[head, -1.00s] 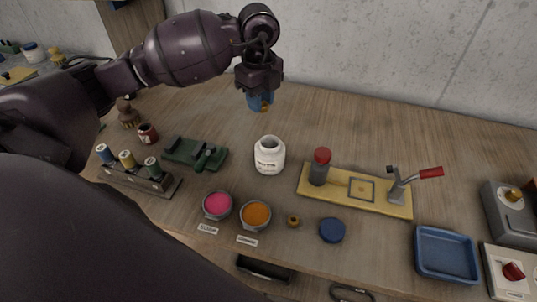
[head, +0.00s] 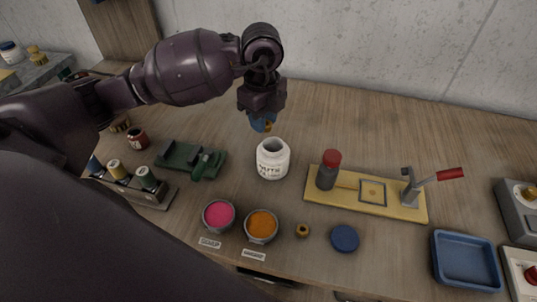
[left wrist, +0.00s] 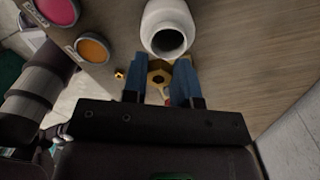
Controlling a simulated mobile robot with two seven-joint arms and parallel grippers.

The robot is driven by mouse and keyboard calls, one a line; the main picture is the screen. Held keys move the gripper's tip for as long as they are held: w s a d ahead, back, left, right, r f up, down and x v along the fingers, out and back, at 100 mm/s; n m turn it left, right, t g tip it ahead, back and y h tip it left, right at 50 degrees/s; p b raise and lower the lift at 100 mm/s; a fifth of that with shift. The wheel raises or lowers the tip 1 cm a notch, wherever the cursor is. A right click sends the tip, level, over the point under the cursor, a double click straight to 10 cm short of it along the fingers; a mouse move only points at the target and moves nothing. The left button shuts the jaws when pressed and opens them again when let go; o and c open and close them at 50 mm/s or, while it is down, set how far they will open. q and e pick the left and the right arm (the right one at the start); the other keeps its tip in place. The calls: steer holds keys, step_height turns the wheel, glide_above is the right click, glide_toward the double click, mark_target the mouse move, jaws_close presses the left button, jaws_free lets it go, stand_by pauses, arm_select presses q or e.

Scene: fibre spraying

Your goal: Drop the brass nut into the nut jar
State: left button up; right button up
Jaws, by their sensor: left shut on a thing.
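The white nut jar (head: 272,162) stands upright and open on the wooden table; its mouth also shows in the left wrist view (left wrist: 168,38). My left gripper (head: 263,122) is just above and behind the jar's mouth in the head view, with its blue fingers pointing down. It is shut on the brass nut (left wrist: 159,78), a hexagonal ring between the fingertips. A bit of the nut (head: 268,127) shows in the head view. The nut is apart from the jar, beside its rim in the wrist view. My right gripper is not in view.
A second small brass piece (head: 302,231) and a blue lid (head: 344,238) lie in front. Pink (head: 218,214) and orange (head: 261,225) bowls stand front left of the jar. A yellow board (head: 395,201) with a red-handled lever is at right. A blue tray (head: 466,261) lies front right.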

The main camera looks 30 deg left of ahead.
arm_select(q)
steer(key=shift+f, duration=0.3)
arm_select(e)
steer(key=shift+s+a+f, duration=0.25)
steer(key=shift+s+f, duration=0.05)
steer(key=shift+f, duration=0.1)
arm_select(q)
steer(key=shift+d, duration=0.1)
steer(key=o, duration=1)
steer(key=shift+r, duration=0.25)
step_height(320, 180, up, 10)
steer(key=shift+r, duration=0.15)
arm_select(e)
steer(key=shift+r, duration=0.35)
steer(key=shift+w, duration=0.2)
